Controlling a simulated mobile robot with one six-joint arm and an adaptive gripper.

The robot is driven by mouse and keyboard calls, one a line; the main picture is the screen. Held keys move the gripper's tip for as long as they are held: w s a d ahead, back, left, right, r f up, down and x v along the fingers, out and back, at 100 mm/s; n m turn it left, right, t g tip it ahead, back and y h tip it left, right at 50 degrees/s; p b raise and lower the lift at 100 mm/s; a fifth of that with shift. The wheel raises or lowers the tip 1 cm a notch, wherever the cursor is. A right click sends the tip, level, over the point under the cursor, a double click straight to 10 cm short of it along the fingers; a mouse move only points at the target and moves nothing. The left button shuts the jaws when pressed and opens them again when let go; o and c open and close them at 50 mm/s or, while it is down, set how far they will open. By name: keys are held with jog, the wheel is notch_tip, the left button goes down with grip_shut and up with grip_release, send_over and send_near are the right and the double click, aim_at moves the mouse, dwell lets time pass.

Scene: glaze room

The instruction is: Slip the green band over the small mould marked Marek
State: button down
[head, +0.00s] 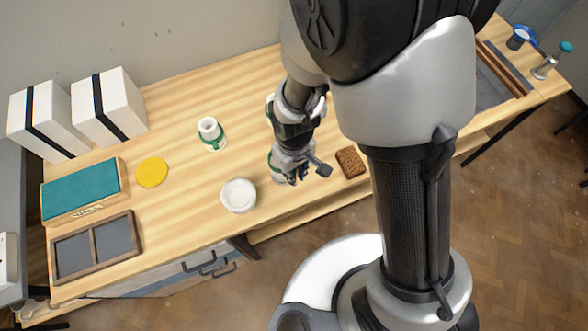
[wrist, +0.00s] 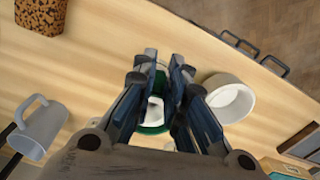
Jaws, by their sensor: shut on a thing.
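My gripper (head: 290,172) points down near the front edge of the table and is shut on the green band (wrist: 153,129). In the wrist view the fingers (wrist: 165,88) cover much of the band. A white mould (wrist: 155,108) shows inside the green ring, between the fingers. I cannot tell whether the band is around the mould or above it. Another white mould (head: 208,126) with green around its lower part stands upright to the left. No name marking is readable.
A white bowl (head: 238,196) stands close left of my gripper, a brown speckled block (head: 350,162) to the right. A grey mug (wrist: 38,128) shows in the wrist view. A yellow disc (head: 151,172), teal-topped box (head: 83,190), divided tray (head: 136,258) and white boxes (head: 108,104) lie further left.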

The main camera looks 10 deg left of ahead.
jog(key=shift+f+b, duration=1.65)
jog(key=shift+f, duration=0.4)
dwell(1.2)
jog(key=c, duration=1.5)
grip_release()
jog(key=shift+c, duration=0.2)
jog(key=shift+r, duration=0.1)
jog(key=shift+r+p, duration=3.6)
jog(key=shift+r, duration=0.9)
